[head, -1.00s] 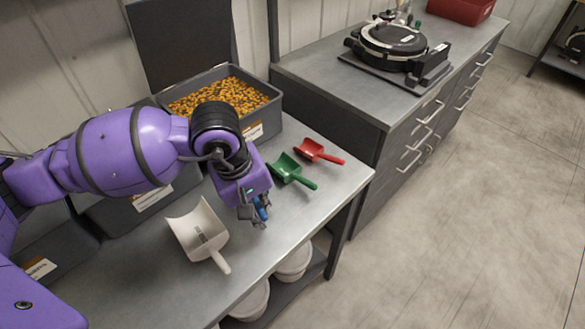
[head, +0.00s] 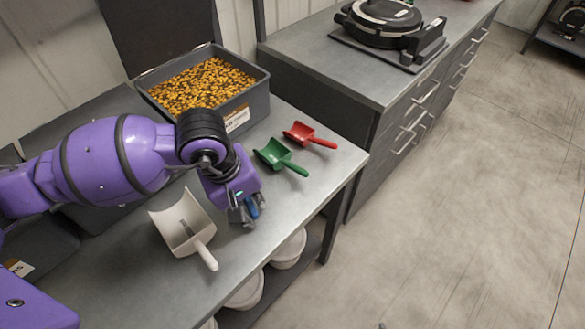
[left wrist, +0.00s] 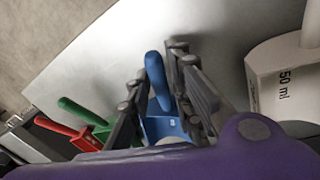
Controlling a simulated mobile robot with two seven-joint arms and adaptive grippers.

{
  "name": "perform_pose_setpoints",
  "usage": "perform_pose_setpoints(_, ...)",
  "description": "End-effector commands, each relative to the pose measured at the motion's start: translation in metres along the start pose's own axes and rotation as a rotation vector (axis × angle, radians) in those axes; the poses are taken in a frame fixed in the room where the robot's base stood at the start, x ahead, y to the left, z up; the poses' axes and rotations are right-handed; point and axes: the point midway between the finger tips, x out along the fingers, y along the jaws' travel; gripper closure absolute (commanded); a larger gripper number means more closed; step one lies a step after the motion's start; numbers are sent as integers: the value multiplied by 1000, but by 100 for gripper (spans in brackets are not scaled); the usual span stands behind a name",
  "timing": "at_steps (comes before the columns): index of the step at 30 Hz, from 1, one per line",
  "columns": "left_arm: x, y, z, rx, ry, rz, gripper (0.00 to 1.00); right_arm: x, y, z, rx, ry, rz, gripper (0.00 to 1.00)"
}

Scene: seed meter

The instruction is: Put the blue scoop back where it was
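The blue scoop (head: 252,207) is mostly hidden by my left gripper (head: 245,214) in the head view. In the left wrist view its blue handle (left wrist: 155,72) passes between the fingers of my left gripper (left wrist: 160,68), which press close on both sides. The gripper is low over the bench, between the white scoop and the green scoop; I cannot tell whether the blue scoop touches the bench. My right gripper is in neither view.
The white scoop (head: 183,229) lies just left of my gripper. The green scoop (head: 279,156) and red scoop (head: 309,135) lie to the right on the metal bench (head: 325,163). A grey bin (head: 255,105) of orange seed stands behind. Bare bench lies in front of the green scoop.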

Motion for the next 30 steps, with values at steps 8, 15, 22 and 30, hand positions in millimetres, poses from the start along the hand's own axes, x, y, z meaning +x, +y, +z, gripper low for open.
perform_pose_setpoints(8,0,0,0,-1,0,0,71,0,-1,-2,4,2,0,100)
perform_pose_setpoints(15,-17,1,-1,0,3,2,71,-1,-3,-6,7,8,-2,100)
perform_pose_setpoints(22,-66,1,-1,2,5,2,71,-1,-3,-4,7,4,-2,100)
perform_pose_setpoints(30,-112,1,-1,0,2,1,71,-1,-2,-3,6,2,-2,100)
